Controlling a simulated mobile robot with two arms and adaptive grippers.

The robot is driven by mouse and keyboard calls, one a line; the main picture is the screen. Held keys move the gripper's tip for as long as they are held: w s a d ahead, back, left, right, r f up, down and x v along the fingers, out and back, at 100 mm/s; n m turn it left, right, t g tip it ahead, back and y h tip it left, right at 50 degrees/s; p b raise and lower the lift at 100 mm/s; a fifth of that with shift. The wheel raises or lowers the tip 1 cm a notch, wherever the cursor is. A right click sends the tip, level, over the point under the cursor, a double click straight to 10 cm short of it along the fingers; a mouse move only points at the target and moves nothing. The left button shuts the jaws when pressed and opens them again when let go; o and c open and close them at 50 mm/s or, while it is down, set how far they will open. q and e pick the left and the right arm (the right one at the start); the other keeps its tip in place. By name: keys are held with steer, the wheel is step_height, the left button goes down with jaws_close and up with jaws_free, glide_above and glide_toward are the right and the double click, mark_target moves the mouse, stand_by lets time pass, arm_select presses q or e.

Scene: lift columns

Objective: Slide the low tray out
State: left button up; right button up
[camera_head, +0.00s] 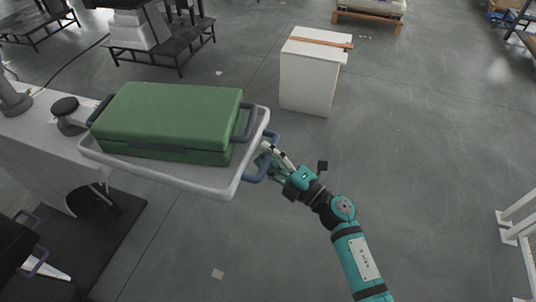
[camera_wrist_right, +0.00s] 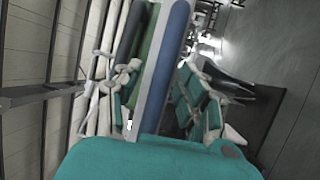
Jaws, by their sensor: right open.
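A light grey tray (camera_head: 205,186) carries a closed green case (camera_head: 170,115) with dark handles. The tray stands out to the right past the pale bench on the left. A blue handle (camera_head: 271,148) is on the tray's right end. My right gripper (camera_head: 264,158) is at this handle, with its fingers open around or beside it. In the right wrist view the blue handle bar (camera_wrist_right: 166,65) runs between the fingers of the right gripper (camera_wrist_right: 160,95). I cannot tell whether the fingers touch it. My left gripper is not in view.
A white cabinet (camera_head: 307,80) with a brown strip on top stands behind the tray to the right. The pale bench (camera_head: 40,140) is at the left. A white railing (camera_head: 515,225) is at the right edge. The grey floor in the middle right is clear.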

jaws_close()
stand_by(0.3)
steer(key=s+d, duration=0.2)
steer(key=d, duration=0.5)
steer(key=s+d, duration=0.2)
steer(key=d, duration=0.4)
steer(key=shift+s+d, duration=0.25)
steer(key=shift+d, duration=0.15)
jaws_free()
steer(key=v, duration=1.2)
